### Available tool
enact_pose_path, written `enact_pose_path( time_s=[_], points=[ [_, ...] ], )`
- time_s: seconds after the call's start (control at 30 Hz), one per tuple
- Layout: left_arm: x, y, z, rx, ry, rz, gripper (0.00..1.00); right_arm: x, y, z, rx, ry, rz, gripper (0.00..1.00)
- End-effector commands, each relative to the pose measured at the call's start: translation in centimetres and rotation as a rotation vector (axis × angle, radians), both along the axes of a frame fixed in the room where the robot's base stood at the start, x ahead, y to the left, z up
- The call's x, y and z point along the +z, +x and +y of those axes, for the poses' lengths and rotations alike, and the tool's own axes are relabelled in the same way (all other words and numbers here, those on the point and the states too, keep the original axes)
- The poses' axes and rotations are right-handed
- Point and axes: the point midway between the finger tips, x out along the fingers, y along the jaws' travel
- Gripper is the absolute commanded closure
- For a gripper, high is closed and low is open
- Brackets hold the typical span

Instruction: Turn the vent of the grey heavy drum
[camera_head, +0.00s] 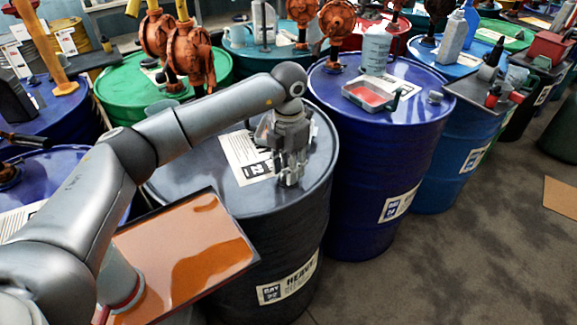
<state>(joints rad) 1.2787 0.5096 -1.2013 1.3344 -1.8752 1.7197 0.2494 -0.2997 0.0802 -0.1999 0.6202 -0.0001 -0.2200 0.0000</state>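My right gripper is not in the view.
A tray of orange-brown oil (245,262) lies in front of the drum. A blue drum (365,200) on the right bears a small red-filled tray (350,95) and a white container (376,50). A green drum (130,88) stands behind left. Open floor (430,270) lies at the right.

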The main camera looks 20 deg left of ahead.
Motion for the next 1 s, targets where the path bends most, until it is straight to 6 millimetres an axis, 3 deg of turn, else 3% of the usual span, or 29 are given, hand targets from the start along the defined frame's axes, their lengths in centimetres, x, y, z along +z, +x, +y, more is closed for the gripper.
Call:
enact_pose_path(
  time_s=[0.37, 0.8, 1.0],
  points=[
    [0.5, 0.0, -0.1, -0.003, -0.001, 0.0, 0.64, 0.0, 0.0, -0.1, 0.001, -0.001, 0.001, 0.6],
    [9.0, 0.1, 0.0, -0.001, 0.0, -0.002, 0.64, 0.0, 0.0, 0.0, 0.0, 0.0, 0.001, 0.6],
    [11.4, 0.0, 0.0, -0.002, 0.0, 0.0, 0.64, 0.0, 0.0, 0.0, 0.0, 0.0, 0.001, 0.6]
  ],
)
